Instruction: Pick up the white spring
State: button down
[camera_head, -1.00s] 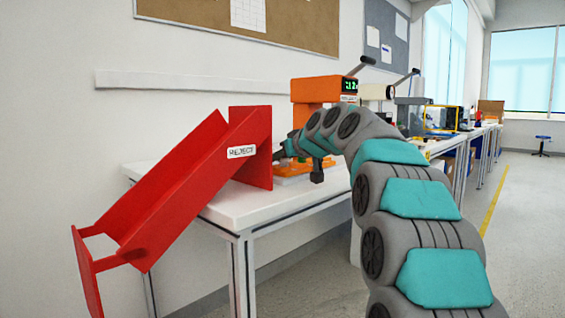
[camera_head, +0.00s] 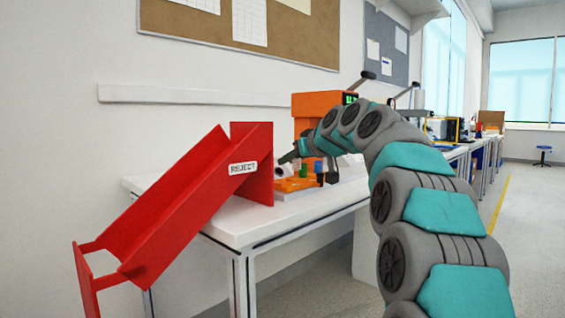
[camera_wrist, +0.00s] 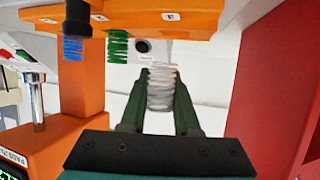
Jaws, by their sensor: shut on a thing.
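The white spring (camera_wrist: 161,88) shows in the wrist view between the two dark fingers of my gripper (camera_wrist: 159,105). My gripper is shut on it. In the head view my gripper (camera_head: 285,157) is above the orange tray (camera_head: 296,184), near the red reject chute, and the spring is too small to make out there. In the wrist view a green spring (camera_wrist: 118,46) and a blue spring (camera_wrist: 72,47) are at the orange tray (camera_wrist: 205,20), apart from my gripper.
The red reject chute (camera_head: 185,205) stands left of my gripper, and its red wall also shows at the right in the wrist view (camera_wrist: 275,90). An orange machine (camera_head: 310,106) stands behind the tray. The white table (camera_head: 240,222) is clear at its front.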

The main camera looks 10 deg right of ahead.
jog(key=s+d+r, duration=0.1)
jog(key=s+d, duration=0.8)
jog(key=shift+w+d, duration=0.1)
dwell(0.8)
